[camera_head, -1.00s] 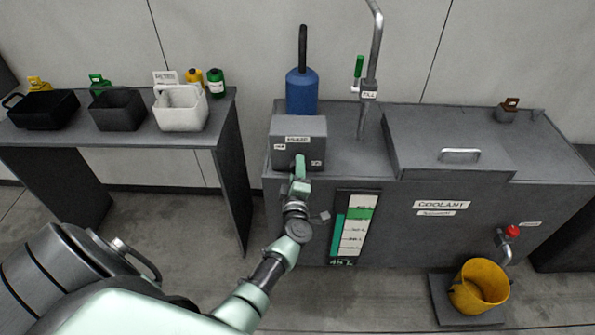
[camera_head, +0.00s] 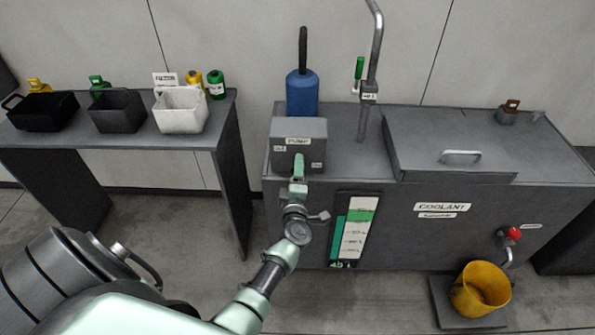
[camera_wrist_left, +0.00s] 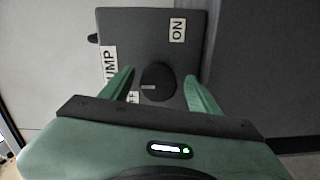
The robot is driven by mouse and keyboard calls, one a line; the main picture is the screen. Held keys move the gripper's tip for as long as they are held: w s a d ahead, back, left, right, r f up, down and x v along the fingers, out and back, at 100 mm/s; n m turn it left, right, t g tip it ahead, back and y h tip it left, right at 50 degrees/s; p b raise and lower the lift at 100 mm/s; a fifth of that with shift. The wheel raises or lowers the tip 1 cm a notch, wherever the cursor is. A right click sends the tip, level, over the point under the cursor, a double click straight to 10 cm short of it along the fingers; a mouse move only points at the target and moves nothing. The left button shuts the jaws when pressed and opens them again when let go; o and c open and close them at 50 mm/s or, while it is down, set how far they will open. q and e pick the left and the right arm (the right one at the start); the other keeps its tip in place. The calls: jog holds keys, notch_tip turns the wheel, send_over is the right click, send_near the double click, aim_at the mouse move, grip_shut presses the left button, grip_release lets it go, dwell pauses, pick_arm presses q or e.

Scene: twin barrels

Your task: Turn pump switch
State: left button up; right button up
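The pump box (camera_head: 300,130), a dark grey block labelled PUMP, stands on the front left of the coolant tank. In the left wrist view its round black switch knob (camera_wrist_left: 157,82) has a light mark on its left part. The ON label (camera_wrist_left: 177,30) is above the knob. The OFF label (camera_wrist_left: 132,97) is partly covered by a finger. My left gripper (camera_wrist_left: 159,76) is open, with one finger on each side of the knob and a visible gap to each. In the head view my left gripper (camera_head: 298,166) is in front of the box and hides the knob. My right gripper is out of view.
The coolant tank (camera_head: 470,235) has a level gauge (camera_head: 354,232), a lidded top and a red-handled tap (camera_head: 512,233) over a yellow bucket (camera_head: 466,294). A blue bottle (camera_head: 302,92) and a pipe (camera_head: 372,60) rise behind. A side table (camera_head: 185,141) carries several containers.

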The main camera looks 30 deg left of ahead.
pick_arm(q)
jog(key=v, duration=0.8)
jog(key=shift+w, duration=0.1)
dwell(0.5)
